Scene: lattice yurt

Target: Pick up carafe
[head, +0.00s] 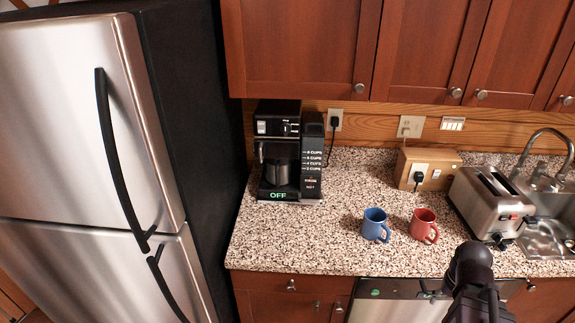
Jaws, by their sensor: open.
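The carafe (277,173) is a dark, glossy pot inside the black coffee maker (263,129) on the counter, left of centre in the head view. It sits upright on the maker's base, under the brewing head, and its lower part looks dark. A small green "OFF" display glows on the base in front of it. Part of my arm shows at the lower right, in front of the counter's edge, well apart from the carafe. My gripper itself cannot be made out in this view.
A blue mug (375,224) and a red mug (424,225) stand on the speckled counter (310,235), right of the coffee maker. A toaster (487,204) and sink are farther right. A fridge (85,130) stands left; cabinets (300,45) hang above. Counter in front of the maker is clear.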

